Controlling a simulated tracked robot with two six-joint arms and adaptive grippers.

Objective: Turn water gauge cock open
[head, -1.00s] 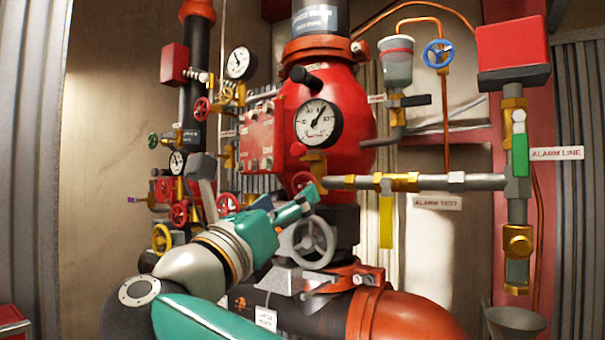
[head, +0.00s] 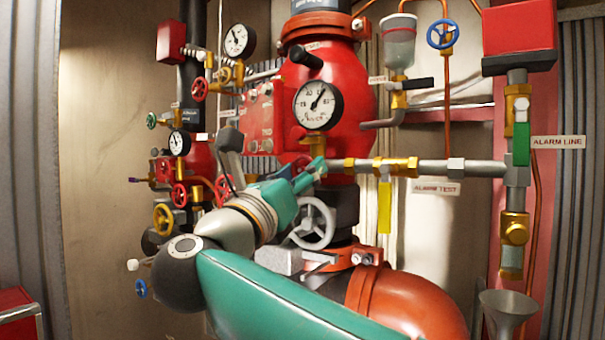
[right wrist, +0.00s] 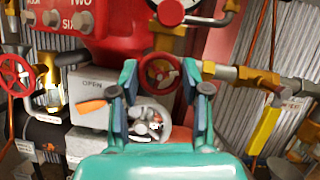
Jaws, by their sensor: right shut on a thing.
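The gauge cock's small red handwheel (right wrist: 161,72) sits on a brass fitting below a dial gauge in the right wrist view. In the head view my right gripper (head: 312,172) covers most of it, below the large white-faced gauge (head: 316,104) on the red valve body. My right gripper also shows in the right wrist view (right wrist: 161,84), with one finger on each side of the handwheel, shut on its rim. My left gripper is not in view.
A grey handwheel (head: 313,224) is just below the gripper. The alarm test pipe (head: 440,167) with its yellow lever (head: 385,205) runs to the right. Several more valves and small gauges crowd the left. A funnel (head: 507,310) is at lower right.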

